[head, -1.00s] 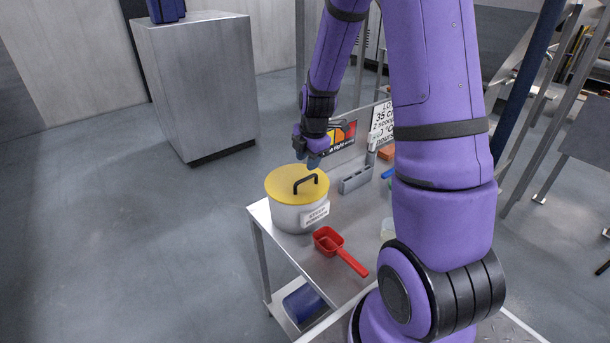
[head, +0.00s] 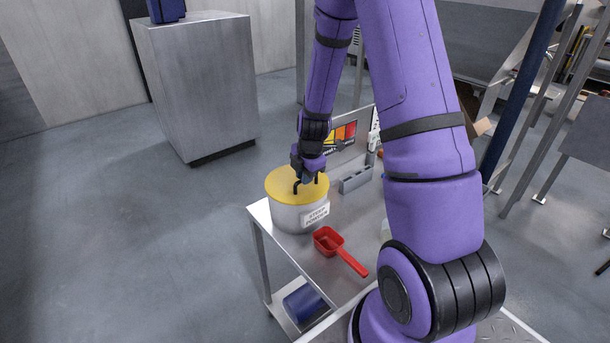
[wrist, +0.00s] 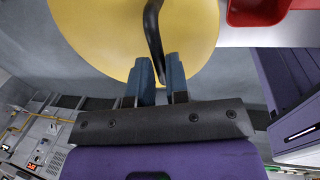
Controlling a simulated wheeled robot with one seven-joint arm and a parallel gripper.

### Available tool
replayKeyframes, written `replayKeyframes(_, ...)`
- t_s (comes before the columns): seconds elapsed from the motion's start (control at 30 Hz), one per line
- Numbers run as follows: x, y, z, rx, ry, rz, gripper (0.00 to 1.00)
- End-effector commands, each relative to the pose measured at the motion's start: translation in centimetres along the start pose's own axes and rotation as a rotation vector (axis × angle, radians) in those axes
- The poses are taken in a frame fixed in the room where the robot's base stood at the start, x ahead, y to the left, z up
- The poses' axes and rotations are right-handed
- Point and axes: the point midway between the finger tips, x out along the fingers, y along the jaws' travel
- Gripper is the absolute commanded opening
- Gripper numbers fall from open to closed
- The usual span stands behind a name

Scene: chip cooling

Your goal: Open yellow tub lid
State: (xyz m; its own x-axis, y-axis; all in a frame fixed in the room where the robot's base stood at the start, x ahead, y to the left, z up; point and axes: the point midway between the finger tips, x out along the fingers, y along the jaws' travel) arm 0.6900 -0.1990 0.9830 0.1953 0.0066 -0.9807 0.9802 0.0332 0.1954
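The tub (head: 288,218) is a white pot with a label on its front, standing at the left end of the metal table. Its yellow lid (head: 280,185) lies flat on top, with a black arched handle (head: 296,187). My gripper (head: 308,178) is right at the handle, above the lid. In the wrist view my gripper (wrist: 160,80) has two blue-grey fingers standing apart, with the lower end of the black handle (wrist: 153,30) between their tips. I see gaps at the fingers, so they do not look closed on it. The lid (wrist: 100,35) fills the top of that view.
A red scoop (head: 340,250) lies on the table (head: 318,272) just in front of the tub. A grey block (head: 356,179) and an upright sign (head: 350,135) stand behind it. A blue cylinder (head: 303,303) is on the lower shelf.

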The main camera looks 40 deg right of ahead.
Motion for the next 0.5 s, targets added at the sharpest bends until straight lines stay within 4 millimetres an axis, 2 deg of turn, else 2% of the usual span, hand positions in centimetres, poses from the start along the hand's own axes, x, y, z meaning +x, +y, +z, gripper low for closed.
replayKeyframes(0.07,-0.01,0.0,0.0,0.0,0.0,0.0,0.0)
replayKeyframes(0.5,-0.42,0.38,-0.05,-0.003,0.0,-0.026,0.0)
